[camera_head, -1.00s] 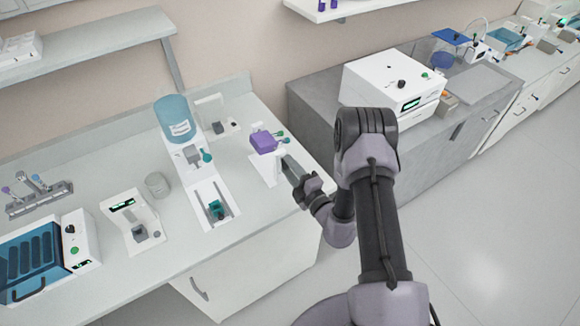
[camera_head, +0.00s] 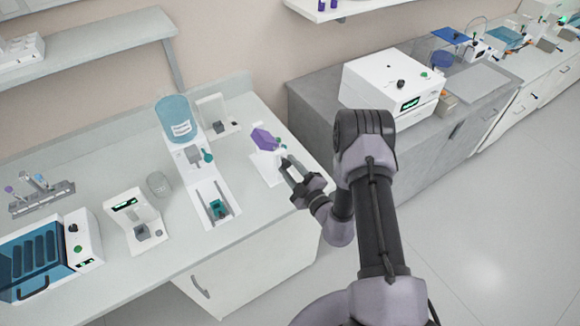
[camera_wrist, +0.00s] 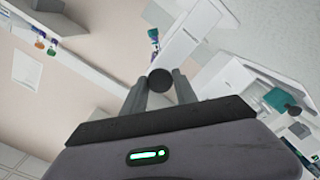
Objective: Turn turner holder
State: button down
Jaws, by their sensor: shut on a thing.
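The turner holder appears to be the purple block (camera_head: 264,138) on a white base (camera_head: 268,168) near the right end of the left bench. The purple block sits tilted, with small teal and purple parts at its right side. The knob's link to the holder is hidden. A small purple and teal part (camera_wrist: 153,36) shows beyond the fingertips.
A white stand with a blue bottle (camera_head: 175,118) is left of the holder. A small white device (camera_head: 134,222), a grey beaker (camera_head: 158,184) and a blue-lidded box (camera_head: 32,262) stand further left. A white instrument (camera_head: 385,82) is on the grey bench behind my arm.

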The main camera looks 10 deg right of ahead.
jog(key=shift+w+r+m+p, duration=0.15)
jog(key=shift+m+p, duration=0.15)
jog(key=shift+m, duration=1.8)
jog(key=c, duration=1)
grip_release()
jog(key=shift+o, duration=0.2)
jog(key=v, duration=1.7)
jog(key=shift+s, duration=0.3)
jog(key=shift+c, duration=0.2)
